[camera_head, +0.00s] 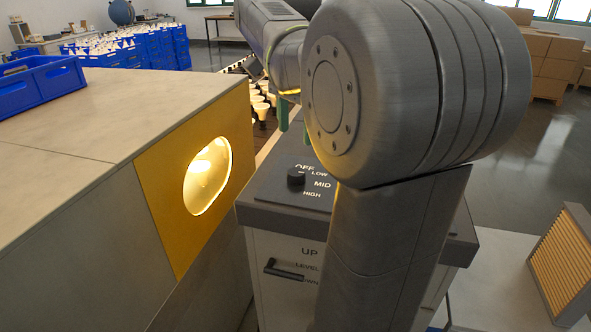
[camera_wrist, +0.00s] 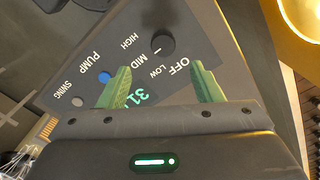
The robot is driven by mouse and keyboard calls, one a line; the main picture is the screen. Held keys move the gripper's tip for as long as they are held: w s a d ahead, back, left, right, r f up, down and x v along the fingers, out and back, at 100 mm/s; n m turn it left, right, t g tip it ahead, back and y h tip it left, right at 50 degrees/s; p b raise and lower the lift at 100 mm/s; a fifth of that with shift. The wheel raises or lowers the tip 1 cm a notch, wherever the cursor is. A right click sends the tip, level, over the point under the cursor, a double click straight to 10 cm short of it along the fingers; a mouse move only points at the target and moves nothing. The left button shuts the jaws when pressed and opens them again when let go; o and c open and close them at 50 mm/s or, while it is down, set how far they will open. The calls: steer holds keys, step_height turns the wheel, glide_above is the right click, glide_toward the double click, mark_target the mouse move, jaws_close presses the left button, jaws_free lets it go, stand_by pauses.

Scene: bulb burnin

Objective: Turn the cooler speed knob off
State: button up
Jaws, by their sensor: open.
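The cooler speed knob (camera_head: 296,177) is a small black knob on the dark sloping top of the cooler (camera_head: 262,214), with OFF, LOW, MID and HIGH printed around it. In the wrist view, the knob (camera_wrist: 162,44) lies beyond the fingertips, close to the LOW label. A short light mark shows on it, but its exact setting is hard to read. My gripper (camera_wrist: 160,66) is open, with green fingers apart and nothing between them. In the head view, the fingers hang above and behind the knob, partly hidden by my arm.
A lever handle (camera_head: 285,270) sticks out of the cooler's front, below UP. A cabinet with a glowing window (camera_head: 208,175) stands close on the left. In the wrist view, a blue PUMP button (camera_wrist: 105,77) and a display sit near the left finger.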

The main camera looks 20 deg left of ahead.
mark_target(296, 172)
steer(key=f, duration=0.7)
steer(key=f+b, duration=0.1)
steer(key=f, duration=0.2)
steer(key=shift+w+a+f, duration=0.1)
steer(key=shift+w+f, duration=0.1)
steer(key=shift+w, duration=0.05)
steer(key=c, duration=1)
